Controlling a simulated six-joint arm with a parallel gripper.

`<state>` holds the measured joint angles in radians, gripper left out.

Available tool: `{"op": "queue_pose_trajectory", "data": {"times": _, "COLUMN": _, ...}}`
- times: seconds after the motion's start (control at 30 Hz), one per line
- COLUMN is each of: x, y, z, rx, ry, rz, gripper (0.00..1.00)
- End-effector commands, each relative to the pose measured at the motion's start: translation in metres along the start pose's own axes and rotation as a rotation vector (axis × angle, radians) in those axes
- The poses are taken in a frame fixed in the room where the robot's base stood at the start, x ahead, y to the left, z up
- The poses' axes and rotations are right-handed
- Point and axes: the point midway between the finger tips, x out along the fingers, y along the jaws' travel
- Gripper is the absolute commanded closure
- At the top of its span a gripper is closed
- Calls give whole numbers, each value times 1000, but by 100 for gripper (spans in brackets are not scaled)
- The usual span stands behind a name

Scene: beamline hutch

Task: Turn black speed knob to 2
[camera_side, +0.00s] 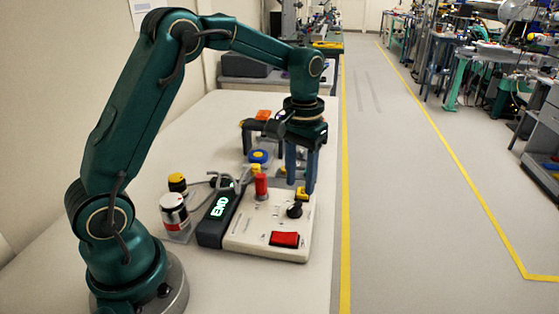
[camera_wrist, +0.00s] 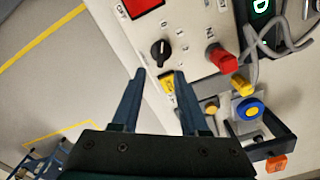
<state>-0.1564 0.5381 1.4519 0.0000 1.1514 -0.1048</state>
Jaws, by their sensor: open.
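The black speed knob (camera_side: 294,210) sits on the right part of the white control box (camera_side: 265,228), above the red rocker switch (camera_side: 284,239). In the wrist view the knob (camera_wrist: 160,50) has a pale pointer line, and small printed marks lie around it that I cannot read surely. My gripper (camera_side: 301,192) points down over the box's far right edge, beside a yellow part (camera_side: 302,193). In the wrist view my gripper (camera_wrist: 159,72) is open, its two blue fingers apart and empty. The knob lies just beyond the fingertips, not between them.
A red knob (camera_side: 262,186) rises from the box, with grey cables beside it. A blue-and-yellow button (camera_side: 258,156) and a dark bracket (camera_side: 246,136) stand behind. Jars (camera_side: 174,212) and a dark module with a green display (camera_side: 219,207) are left. Bare table lies in front.

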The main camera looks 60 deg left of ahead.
Motion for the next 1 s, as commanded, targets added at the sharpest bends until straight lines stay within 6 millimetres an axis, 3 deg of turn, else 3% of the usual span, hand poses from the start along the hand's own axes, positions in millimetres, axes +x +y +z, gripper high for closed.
{"op": "queue_pose_trajectory", "data": {"times": 0.33, "x": 41, "y": -1, "z": 1, "rx": -1, "ry": -3, "rz": -1, "gripper": 56}}
{"op": "queue_pose_trajectory", "data": {"times": 0.67, "x": 47, "y": -1, "z": 1, "rx": 0, "ry": 1, "rz": -1, "gripper": 56}}
{"op": "queue_pose_trajectory", "data": {"times": 0.7, "x": 46, "y": -1, "z": 1, "rx": 0, "ry": 1, "rz": -1, "gripper": 64}}
{"op": "queue_pose_trajectory", "data": {"times": 0.8, "x": 46, "y": -1, "z": 1, "rx": 0, "ry": 1, "rz": -1, "gripper": 100}}
{"op": "queue_pose_trajectory", "data": {"times": 1.0, "x": 46, "y": -1, "z": 1, "rx": 1, "ry": 1, "rz": -1, "gripper": 100}}
